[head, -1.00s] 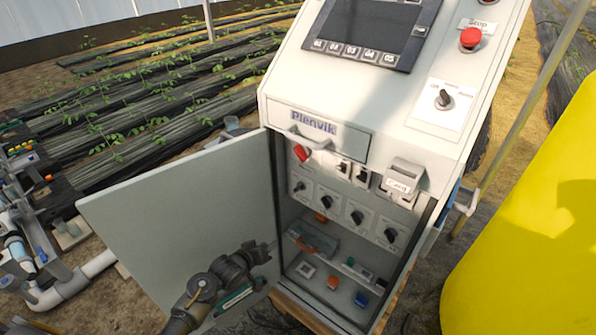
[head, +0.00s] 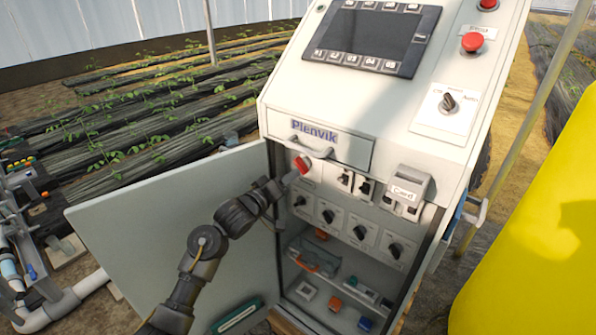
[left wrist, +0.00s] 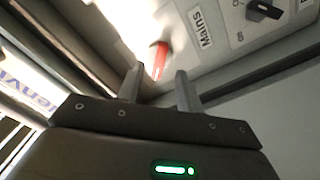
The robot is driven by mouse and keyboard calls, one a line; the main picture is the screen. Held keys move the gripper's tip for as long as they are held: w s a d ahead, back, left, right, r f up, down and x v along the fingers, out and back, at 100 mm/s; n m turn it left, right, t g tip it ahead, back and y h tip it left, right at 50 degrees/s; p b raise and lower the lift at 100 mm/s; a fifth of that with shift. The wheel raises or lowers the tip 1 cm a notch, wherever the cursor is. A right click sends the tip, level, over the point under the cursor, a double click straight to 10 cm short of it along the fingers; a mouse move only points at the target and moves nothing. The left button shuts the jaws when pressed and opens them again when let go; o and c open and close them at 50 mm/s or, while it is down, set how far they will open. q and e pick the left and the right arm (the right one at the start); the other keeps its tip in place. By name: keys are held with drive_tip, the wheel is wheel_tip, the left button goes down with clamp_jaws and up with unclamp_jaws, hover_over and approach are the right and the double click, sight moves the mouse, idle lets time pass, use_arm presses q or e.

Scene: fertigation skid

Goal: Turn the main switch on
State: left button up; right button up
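The main switch, a red handle (head: 302,165), sits at the upper left inside the open cabinet (head: 429,232). In the left wrist view its red handle (left wrist: 159,60) stands near a "Mains" label (left wrist: 199,28). My left gripper (head: 289,180) is just in front of and below the red handle. In the left wrist view the two fingers of my left gripper (left wrist: 160,78) are apart, and the handle shows between and just beyond their tips. Contact with the handle cannot be made out. My right gripper is not in view.
The cabinet door (head: 170,235) stands open to the left. A "Plenvik" drawer (head: 350,150) with a handle juts above the switch. Small breakers (head: 345,181) and black rotary knobs (head: 328,216) lie right and below. A yellow tank (head: 535,240) stands at the right.

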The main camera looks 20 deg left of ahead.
sight(300, 169)
use_arm(q)
drive_tip(key=x, duration=0.5)
clamp_jaws()
